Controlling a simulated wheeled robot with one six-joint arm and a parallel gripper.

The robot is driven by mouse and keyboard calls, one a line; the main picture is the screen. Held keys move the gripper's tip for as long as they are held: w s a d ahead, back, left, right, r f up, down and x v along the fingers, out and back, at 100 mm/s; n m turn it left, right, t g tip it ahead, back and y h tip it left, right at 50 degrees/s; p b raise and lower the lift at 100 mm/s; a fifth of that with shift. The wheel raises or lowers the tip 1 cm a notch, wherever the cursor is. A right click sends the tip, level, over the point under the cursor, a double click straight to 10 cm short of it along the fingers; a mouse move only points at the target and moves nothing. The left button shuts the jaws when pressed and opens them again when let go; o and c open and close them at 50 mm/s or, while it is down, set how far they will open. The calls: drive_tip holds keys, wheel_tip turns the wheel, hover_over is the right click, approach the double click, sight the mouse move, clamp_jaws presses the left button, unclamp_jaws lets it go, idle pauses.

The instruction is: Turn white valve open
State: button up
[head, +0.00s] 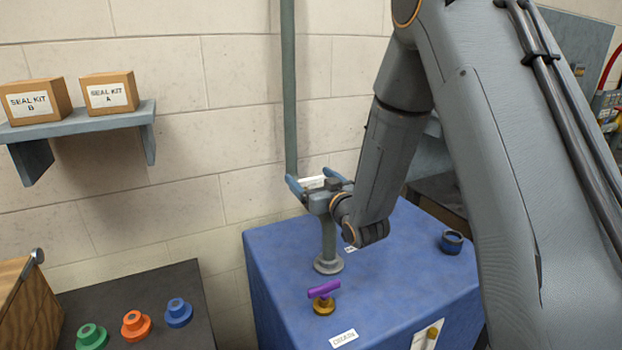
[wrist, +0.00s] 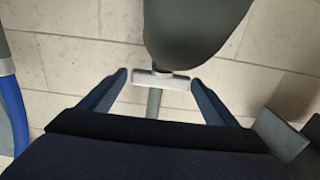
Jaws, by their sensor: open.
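The white valve handle (head: 312,182) is a short crossbar near the wall, above the blue cabinet (head: 275,262). In the wrist view the white valve handle (wrist: 160,81) lies crosswise on a grey-green stem (wrist: 154,103). My gripper (head: 317,180) is open, with one blue finger on either side of the handle in the head view. In the wrist view my gripper (wrist: 160,78) has its fingertips to the left and right of the bar's ends, with small gaps. I cannot tell the depth between fingers and handle. My gripper partly hides the stem in the head view.
A purple-handled valve (head: 324,289) stands on the cabinet's front, with a dark blue cap (head: 452,241) at right. A vertical pipe (head: 289,90) rises by the wall. A shelf (head: 85,121) holds two seal-kit boxes. Coloured knobs (head: 136,325) sit at lower left.

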drive_tip(key=c, duration=1)
drive_tip(key=shift+c, duration=0.2)
drive_tip(key=shift+m+h, duration=0.4)
drive_tip(key=shift+h, duration=0.2)
drive_tip(key=m+h, duration=0.2)
drive_tip(key=h, duration=0.1)
drive_tip(key=m+t+h+b, duration=0.1)
drive_tip(key=h, duration=0.1)
drive_tip(key=shift+a+m+h, duration=0.2)
drive_tip(key=shift+m+h, duration=0.2)
drive_tip(key=m+h, duration=0.2)
drive_tip(key=h, duration=0.2)
drive_tip(key=m+g+h, duration=0.1)
drive_tip(key=m+h, duration=0.2)
drive_tip(key=h, duration=0.1)
drive_tip(key=shift+g, duration=0.3)
drive_tip(key=m+g+h, duration=0.5)
drive_tip(key=h, duration=0.1)
drive_tip(key=shift+d+m, duration=0.1)
drive_tip(key=shift+m, duration=0.3)
drive_tip(key=shift+m+g+h+b, duration=0.85)
drive_tip(key=shift+m+g+h, duration=0.35)
drive_tip(key=shift+g, duration=0.6)
drive_tip(key=shift+d+r+g, duration=0.1)
drive_tip(key=shift+g, duration=0.2)
